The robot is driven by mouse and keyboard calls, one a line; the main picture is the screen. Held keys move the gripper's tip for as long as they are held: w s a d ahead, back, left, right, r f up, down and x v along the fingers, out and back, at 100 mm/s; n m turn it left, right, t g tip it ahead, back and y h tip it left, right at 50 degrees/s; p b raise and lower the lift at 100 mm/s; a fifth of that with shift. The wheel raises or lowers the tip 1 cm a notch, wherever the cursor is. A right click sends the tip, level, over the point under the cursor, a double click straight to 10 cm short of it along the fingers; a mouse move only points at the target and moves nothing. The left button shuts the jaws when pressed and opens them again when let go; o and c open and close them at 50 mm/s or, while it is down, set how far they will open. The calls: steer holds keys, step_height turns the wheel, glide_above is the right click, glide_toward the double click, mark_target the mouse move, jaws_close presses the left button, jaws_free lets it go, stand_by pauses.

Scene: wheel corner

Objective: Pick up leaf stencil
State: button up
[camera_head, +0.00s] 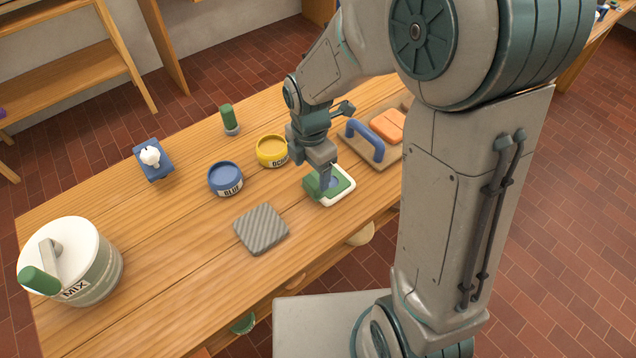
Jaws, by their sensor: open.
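No leaf shape is plain to see, so I cannot be sure which thing is the leaf stencil. A small green square piece with a white rim (342,191) lies on the wooden table near its front edge, and may be it. My gripper (325,185) is right over this piece, pointing down, with its fingers at or just above the green face. The fingers hide part of the piece, and I cannot tell whether they touch it. The gripper is open.
A grey ribbed tile (261,229), a blue pot (225,180), a yellow pot (271,151) and a MIX bucket (72,262) stand left. Bare table lies between the tile and bucket.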

mark_target(311, 182)
steer(key=shift+s+f, duration=0.1)
steer(key=shift+f, duration=2.65)
steer(key=c, duration=1.1)
